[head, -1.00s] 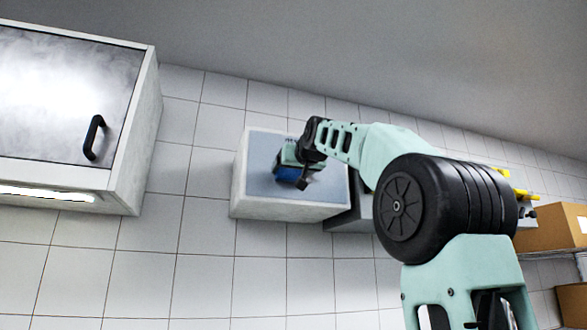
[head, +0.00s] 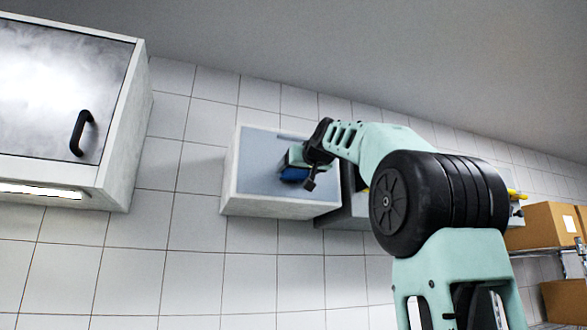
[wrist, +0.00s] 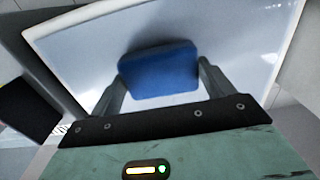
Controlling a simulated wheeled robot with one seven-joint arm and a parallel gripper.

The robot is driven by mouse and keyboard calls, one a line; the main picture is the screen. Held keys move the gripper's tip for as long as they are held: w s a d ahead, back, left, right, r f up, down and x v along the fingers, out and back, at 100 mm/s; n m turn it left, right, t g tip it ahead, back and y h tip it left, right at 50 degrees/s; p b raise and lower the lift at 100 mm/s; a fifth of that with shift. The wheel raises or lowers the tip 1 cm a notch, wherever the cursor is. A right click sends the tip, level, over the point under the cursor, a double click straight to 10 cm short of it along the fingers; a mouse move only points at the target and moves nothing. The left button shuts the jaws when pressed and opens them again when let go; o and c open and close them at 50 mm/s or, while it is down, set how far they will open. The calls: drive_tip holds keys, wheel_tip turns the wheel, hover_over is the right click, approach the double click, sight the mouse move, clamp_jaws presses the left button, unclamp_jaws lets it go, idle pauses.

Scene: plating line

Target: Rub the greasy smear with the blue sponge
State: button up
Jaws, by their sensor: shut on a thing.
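My gripper (head: 300,165) is shut on the blue sponge (head: 294,174). In the wrist view the sponge (wrist: 158,72) sits between the two fingers of my gripper (wrist: 160,88), with its broad face showing. The sponge is in front of the grey-blue front panel (head: 255,170) of a white wall box. The panel (wrist: 90,50) fills much of the wrist view behind the sponge. I cannot tell whether the sponge touches it. I make out no clear greasy smear; a faint darker strip shows near the panel's top edge, and my gripper and the sponge hide part of the panel.
A steel-fronted wall cabinet (head: 50,85) with a black handle (head: 82,132) hangs to the left. A grey box (head: 345,215) is partly hidden behind my arm. Cardboard boxes (head: 540,225) stand on shelving at the right. Bare white tiles lie below.

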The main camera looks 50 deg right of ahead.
drive_tip(key=shift+s+d, duration=1.65)
drive_tip(key=shift+d, duration=1.05)
drive_tip(key=w+a+b, duration=0.1)
drive_tip(key=w+a, duration=0.4)
drive_tip(key=a, duration=0.4)
drive_tip(key=shift+w, duration=0.3)
drive_tip(key=b+v, duration=0.2)
drive_tip(key=v, duration=0.4)
drive_tip(key=shift+b, duration=0.3)
drive_tip(key=shift+b+v, duration=0.5)
drive_tip(key=shift+v, duration=1.05)
